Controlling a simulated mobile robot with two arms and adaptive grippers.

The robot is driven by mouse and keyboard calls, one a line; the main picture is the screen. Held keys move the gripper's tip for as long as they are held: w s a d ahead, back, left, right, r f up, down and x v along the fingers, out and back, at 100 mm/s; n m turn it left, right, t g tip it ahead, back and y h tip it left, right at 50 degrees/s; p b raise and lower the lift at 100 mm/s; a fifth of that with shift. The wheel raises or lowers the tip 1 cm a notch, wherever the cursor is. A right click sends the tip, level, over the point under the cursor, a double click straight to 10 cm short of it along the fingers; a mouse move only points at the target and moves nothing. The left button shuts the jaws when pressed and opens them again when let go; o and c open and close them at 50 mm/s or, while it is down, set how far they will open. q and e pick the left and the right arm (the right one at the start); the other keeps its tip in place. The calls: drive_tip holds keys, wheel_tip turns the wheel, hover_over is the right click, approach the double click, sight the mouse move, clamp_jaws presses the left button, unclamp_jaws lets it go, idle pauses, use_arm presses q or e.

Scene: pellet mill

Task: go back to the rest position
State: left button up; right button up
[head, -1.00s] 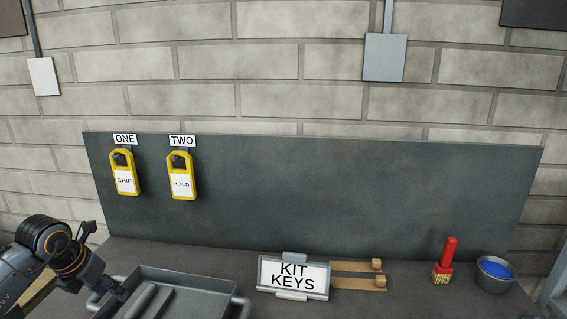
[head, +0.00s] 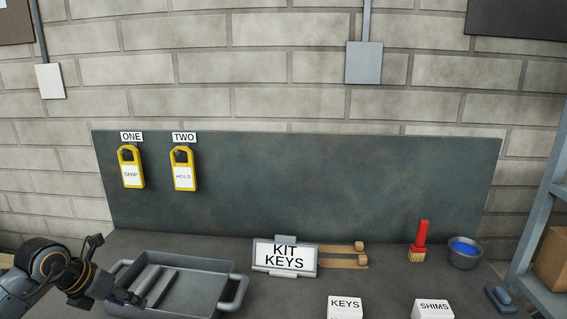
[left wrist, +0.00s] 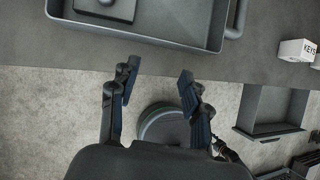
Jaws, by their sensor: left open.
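My left gripper (head: 116,270) is at the left end of the grey metal tray (head: 226,290) on the bench, in the head view. In the left wrist view my left gripper (left wrist: 160,70) has its two fingers apart with nothing between them, just off the bench's front edge. The tray (left wrist: 215,40) lies beyond the fingertips there, with a dark block in it. My right gripper is in neither view.
Two yellow tags, SHIP (head: 131,174) and HOLD (head: 184,176), hang on the dark back panel (head: 320,185). A KIT KEYS sign (head: 285,257), red brush (head: 419,240), blue-filled bowl (head: 465,252), KEYS box (head: 345,307) and SHIMS box (head: 433,309) stand on the bench.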

use_arm(q)
drive_tip(key=s+d+r+n+t+h, duration=0.1)
drive_tip(key=d+r+t+h, duration=0.3)
drive_tip(key=d, duration=0.6)
drive_tip(key=s+d+r+n+h, duration=0.1)
drive_tip(key=d+r+h, duration=0.1)
drive_tip(key=d+h, duration=0.6)
wheel_tip(320, 180, up, 5)
drive_tip(key=s+d+n+t, duration=0.1)
drive_tip(key=d+n+t, duration=0.2)
drive_tip(key=n+t, duration=0.3)
drive_tip(key=s+a+f+n+t+y, duration=0.1)
drive_tip(key=a+f+n+t+y, duration=0.3)
drive_tip(key=a+n+y, duration=0.8)
drive_tip(key=s+f+n+g+y, duration=0.4)
drive_tip(key=s+f+n+y, duration=0.15)
drive_tip(key=f+n, duration=0.55)
drive_tip(key=s+d+f+n+g+h, duration=0.1)
drive_tip(key=s+d+f+n+g, duration=0.2)
drive_tip(key=s+f+g, duration=0.6)
drive_tip(key=s+d+f+n+g+h, duration=0.25)
drive_tip(key=s+f, duration=0.35)
drive_tip(key=s, duration=0.7)
wheel_tip(320, 180, down, 25)
drive_tip(key=s+g, duration=0.2)
drive_tip(key=s+a+f+y, duration=0.1)
drive_tip(key=s+a+f, duration=0.2)
drive_tip(key=s+f, duration=1.3)
drive_tip(key=shift+a+g, duration=0.15)
drive_tip(key=shift+g, duration=0.3)
